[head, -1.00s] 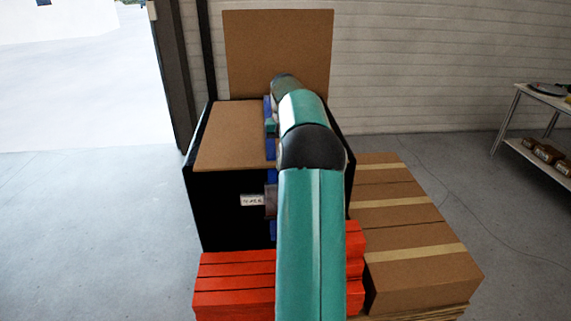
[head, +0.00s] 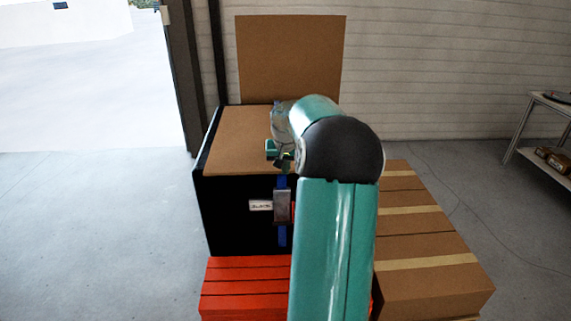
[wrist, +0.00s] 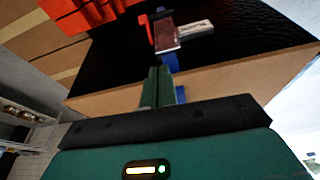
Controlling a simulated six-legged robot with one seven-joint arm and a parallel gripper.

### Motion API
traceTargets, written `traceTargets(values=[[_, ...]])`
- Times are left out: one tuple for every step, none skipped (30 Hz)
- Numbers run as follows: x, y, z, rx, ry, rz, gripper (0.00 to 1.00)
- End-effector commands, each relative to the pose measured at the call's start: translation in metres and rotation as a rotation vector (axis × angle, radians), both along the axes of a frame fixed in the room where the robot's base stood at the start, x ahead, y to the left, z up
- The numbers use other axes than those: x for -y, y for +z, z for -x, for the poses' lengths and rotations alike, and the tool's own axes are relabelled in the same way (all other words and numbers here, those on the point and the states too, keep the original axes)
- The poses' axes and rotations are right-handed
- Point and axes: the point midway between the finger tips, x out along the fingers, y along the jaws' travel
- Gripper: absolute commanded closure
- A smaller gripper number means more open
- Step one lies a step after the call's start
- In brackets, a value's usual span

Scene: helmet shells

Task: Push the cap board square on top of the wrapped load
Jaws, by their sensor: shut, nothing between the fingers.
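The cap board (head: 235,135) is a flat brown sheet on top of the black-wrapped load (head: 232,220). A black strip shows along the board's left side; its right part is hidden by my arm. In the wrist view the brown board (wrist: 225,82) crosses the picture beside the black wrap (wrist: 115,62). My gripper (head: 281,160) is shut and empty at the board's near edge, above the front strap. Its green fingers (wrist: 162,88) overlap the board in the wrist view; I cannot tell whether they touch it.
A blue strap with a grey buckle (head: 282,206) and a white label (head: 261,206) are on the load's front. Red boxes (head: 245,285) stand in front, brown cartons (head: 425,255) at right. A brown upright panel (head: 290,60) stands behind. The floor at left (head: 100,230) is clear.

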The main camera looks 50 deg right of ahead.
Motion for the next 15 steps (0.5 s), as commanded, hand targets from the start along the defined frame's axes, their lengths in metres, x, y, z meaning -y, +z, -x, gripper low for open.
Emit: traceTargets(values=[[0.002, -0.012, -0.002, -0.003, 0.001, -0.005, 1.00], [0.003, -0.018, -0.003, -0.002, 0.000, -0.004, 1.00], [0.005, -0.026, -0.004, -0.003, 0.000, -0.005, 1.00], [0.006, -0.031, -0.005, -0.003, 0.000, -0.005, 1.00], [0.008, -0.037, -0.006, -0.003, 0.001, -0.004, 1.00], [0.009, -0.045, -0.008, -0.002, 0.001, -0.005, 1.00], [0.011, -0.050, -0.009, -0.002, 0.000, -0.004, 1.00], [0.012, -0.056, -0.010, -0.003, 0.000, -0.005, 1.00], [0.014, -0.063, -0.012, -0.002, 0.001, -0.005, 1.00], [0.017, -0.066, -0.014, 0.000, 0.001, -0.003, 1.00], [0.022, -0.064, -0.018, 0.001, 0.001, -0.001, 1.00], [0.027, -0.063, -0.022, 0.001, 0.001, -0.001, 1.00], [0.030, -0.063, -0.025, 0.002, 0.000, -0.002, 1.00], [0.033, -0.063, -0.027, 0.002, 0.000, -0.002, 1.00], [0.036, -0.063, -0.030, 0.001, 0.002, -0.002, 1.00]])
